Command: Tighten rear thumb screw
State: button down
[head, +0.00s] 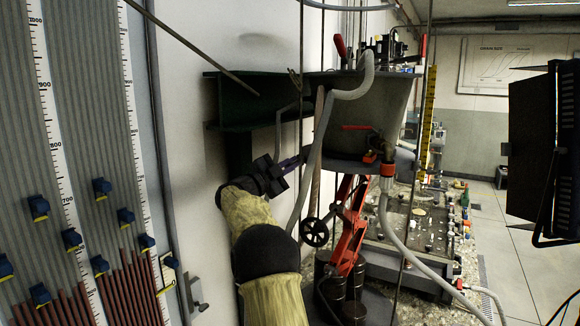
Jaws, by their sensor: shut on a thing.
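My gripper (284,168) is dark and reaches up from the lower middle to the left side of the grey cylindrical tank (352,108). Its fingers are shut at the left edge of the tank's lower flange (340,165). What they grip there appears to be the rear thumb screw, but it is too small and too covered by the fingers to make out.
A grey hose (320,140) hangs just right of my gripper. A green steel bracket (245,100) projects from the wall above it. A red jack (349,235) and a black handwheel (316,233) are below. Manometer tubes (75,130) line the left wall. A black lamp panel (545,150) stands right.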

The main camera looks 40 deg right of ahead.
jog(key=c, duration=1.6)
grip_release()
jog(key=shift+o, duration=0.2)
jog(key=b+v, duration=0.3)
jog(key=v, duration=0.9)
jog(key=shift+s+b, duration=0.15)
jog(key=shift+b, duration=0.2)
